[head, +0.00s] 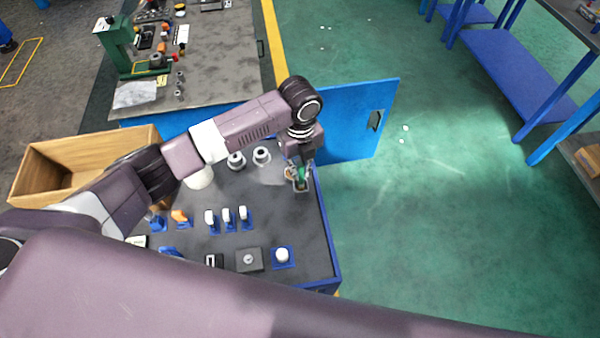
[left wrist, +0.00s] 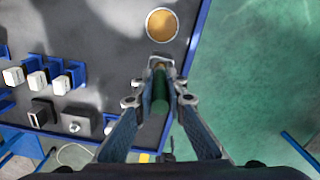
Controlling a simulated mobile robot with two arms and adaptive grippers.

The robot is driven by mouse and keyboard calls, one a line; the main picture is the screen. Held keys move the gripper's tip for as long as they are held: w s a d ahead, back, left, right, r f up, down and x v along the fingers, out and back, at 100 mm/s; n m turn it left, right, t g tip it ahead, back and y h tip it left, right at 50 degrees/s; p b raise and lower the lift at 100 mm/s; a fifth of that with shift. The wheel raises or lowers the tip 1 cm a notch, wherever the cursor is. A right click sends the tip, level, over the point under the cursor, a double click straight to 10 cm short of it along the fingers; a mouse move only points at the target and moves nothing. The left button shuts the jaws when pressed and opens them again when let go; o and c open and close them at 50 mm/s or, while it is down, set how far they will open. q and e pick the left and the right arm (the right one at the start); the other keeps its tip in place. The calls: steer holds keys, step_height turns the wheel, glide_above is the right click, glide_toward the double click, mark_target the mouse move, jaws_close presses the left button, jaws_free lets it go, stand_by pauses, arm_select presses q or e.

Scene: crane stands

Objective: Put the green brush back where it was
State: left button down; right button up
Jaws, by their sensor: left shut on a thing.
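My left gripper (head: 301,180) is over the right edge of the dark worktop (head: 265,210) in the head view. In the left wrist view its fingers (left wrist: 161,72) are shut on the green brush (left wrist: 160,92), of which a green cylindrical part shows between them. In the head view only a bit of green brush (head: 301,172) shows. A round tan-topped item (left wrist: 162,24) stands just beyond the fingertips, apart from the brush in the picture. I cannot tell whether the brush touches the worktop. My right gripper is not in view.
Several white-topped items in blue stands (head: 227,218), a grey block (head: 249,260) and a white knob on a blue base (head: 282,257) stand on the worktop. A blue door panel (head: 350,120) stands behind. A cardboard box (head: 80,160) is at the left. Green floor lies right.

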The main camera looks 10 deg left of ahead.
arm_select(q)
step_height(320, 180, down, 2)
steer(key=shift+f, duration=0.2)
steer(key=shift+f, duration=0.2)
steer(key=c, duration=2)
jaws_free()
steer(key=shift+o, duration=0.2)
steer(key=shift+r, duration=0.1)
steer(key=shift+r, duration=0.2)
step_height(320, 180, up, 12)
steer(key=shift+f+b, duration=0.1)
steer(key=shift+b, duration=0.75)
steer(key=shift+s, duration=0.1)
